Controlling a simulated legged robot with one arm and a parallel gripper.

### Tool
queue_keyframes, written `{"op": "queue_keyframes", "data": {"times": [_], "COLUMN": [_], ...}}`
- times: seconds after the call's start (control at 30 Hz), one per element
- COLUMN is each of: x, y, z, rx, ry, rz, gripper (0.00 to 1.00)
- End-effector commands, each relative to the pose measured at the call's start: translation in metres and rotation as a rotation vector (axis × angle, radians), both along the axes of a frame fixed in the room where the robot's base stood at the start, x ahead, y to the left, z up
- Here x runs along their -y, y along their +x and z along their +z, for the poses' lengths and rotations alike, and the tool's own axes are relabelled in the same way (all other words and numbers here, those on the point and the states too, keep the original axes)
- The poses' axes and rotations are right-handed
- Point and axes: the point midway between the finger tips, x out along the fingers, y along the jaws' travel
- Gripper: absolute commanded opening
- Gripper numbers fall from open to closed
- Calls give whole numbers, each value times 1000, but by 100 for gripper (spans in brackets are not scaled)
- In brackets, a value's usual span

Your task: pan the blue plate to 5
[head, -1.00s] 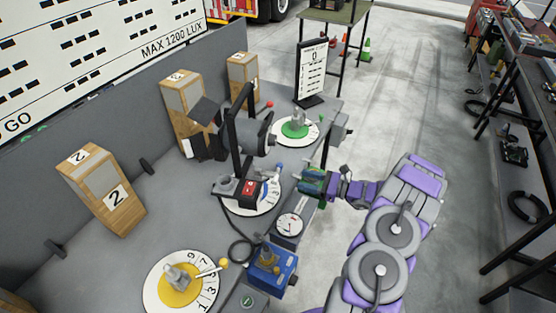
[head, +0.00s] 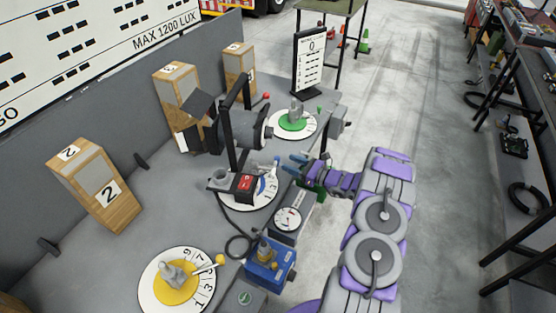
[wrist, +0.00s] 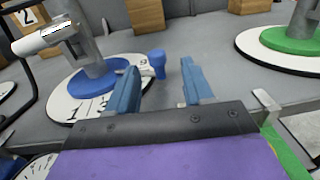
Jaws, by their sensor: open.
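The blue plate (wrist: 82,88) sits on a white numbered dial (wrist: 62,106) at the left of the wrist view. A grey post stands on it and hides part of it. In the head view the lamp and its stand cover most of this plate, and the white dial (head: 250,203) shows around it. A blue knob (wrist: 157,62) sticks out from the plate's right side; it also shows in the head view (head: 276,161). My gripper (head: 291,165) is open and empty. In the wrist view its blue fingers (wrist: 160,83) reach towards the knob, which appears between them.
A green plate (head: 294,122) stands behind and a yellow plate (head: 173,285) in front, each on a dial. A round gauge (head: 288,219) and a blue box (head: 270,266) line the bench's near edge. Numbered wooden boxes (head: 97,187) stand at the left.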

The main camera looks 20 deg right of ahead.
Motion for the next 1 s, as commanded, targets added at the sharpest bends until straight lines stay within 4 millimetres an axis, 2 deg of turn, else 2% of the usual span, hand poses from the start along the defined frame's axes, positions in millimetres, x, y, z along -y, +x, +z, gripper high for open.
{"op": "queue_keyframes", "data": {"times": [0.2, 0.33, 0.5, 0.77, 1.0], "x": [-25, -32, -35, -36, -37], "y": [31, 44, 51, 51, 51], "z": [-1, 0, 0, 0, 1], "rx": [-2, -1, -1, -1, 0], "ry": [-4, -4, 1, 1, -1], "rz": [2, 1, -1, -1, 0], "gripper": [51, 51, 51, 51, 29]}}
